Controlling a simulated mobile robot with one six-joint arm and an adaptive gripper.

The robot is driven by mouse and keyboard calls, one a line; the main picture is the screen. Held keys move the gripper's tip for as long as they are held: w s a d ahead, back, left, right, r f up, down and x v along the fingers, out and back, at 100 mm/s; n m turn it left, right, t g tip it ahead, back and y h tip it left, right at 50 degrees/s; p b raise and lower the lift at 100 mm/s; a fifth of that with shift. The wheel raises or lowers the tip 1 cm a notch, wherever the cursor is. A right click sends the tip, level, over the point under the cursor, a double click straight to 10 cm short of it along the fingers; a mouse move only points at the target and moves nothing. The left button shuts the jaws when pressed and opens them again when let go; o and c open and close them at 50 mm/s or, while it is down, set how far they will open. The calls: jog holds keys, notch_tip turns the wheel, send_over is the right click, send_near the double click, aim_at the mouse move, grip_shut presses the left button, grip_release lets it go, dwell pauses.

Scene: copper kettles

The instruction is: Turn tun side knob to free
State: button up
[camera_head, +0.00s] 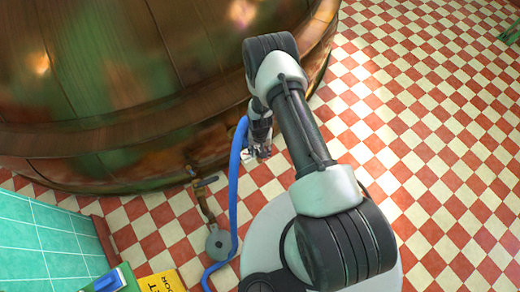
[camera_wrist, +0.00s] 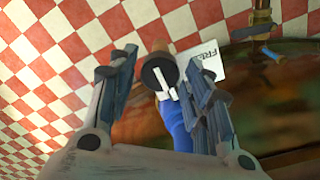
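The tun (camera_head: 130,70) is a large brown banded vessel at the upper left of the head view. In the wrist view its side (camera_wrist: 275,105) is at the right. A round black knob (camera_wrist: 153,76) with white marks on its face sits on a brown stem. A white label (camera_wrist: 210,58) beside it reads "FR", with the rest hidden. My gripper (camera_wrist: 164,70) is open, with one finger on each side of the knob and visible gaps. In the head view my gripper (camera_head: 259,143) is low by the tun's side; the knob cannot be made out there.
A blue hose (camera_head: 233,195) runs down beside my gripper to the floor. A small valve and pipe (camera_head: 203,197) stand left of it, above a grey disc (camera_head: 218,242). A teal tiled surface (camera_head: 45,240) and a yellow sign (camera_head: 162,282) are lower left. Checkered floor (camera_head: 440,130) is clear at right.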

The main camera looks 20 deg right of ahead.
jog(key=c, duration=0.7)
jog(key=shift+c, duration=0.2)
jog(key=shift+n, duration=0.3)
jog(key=n+b, duration=0.2)
jog(key=n, duration=0.2)
jog(key=shift+n, duration=0.3)
jog(key=n+b, duration=0.1)
jog(key=n, duration=0.3)
jog(key=shift+n, duration=0.3)
jog(key=o, duration=1.1)
jog(key=shift+c, duration=0.2)
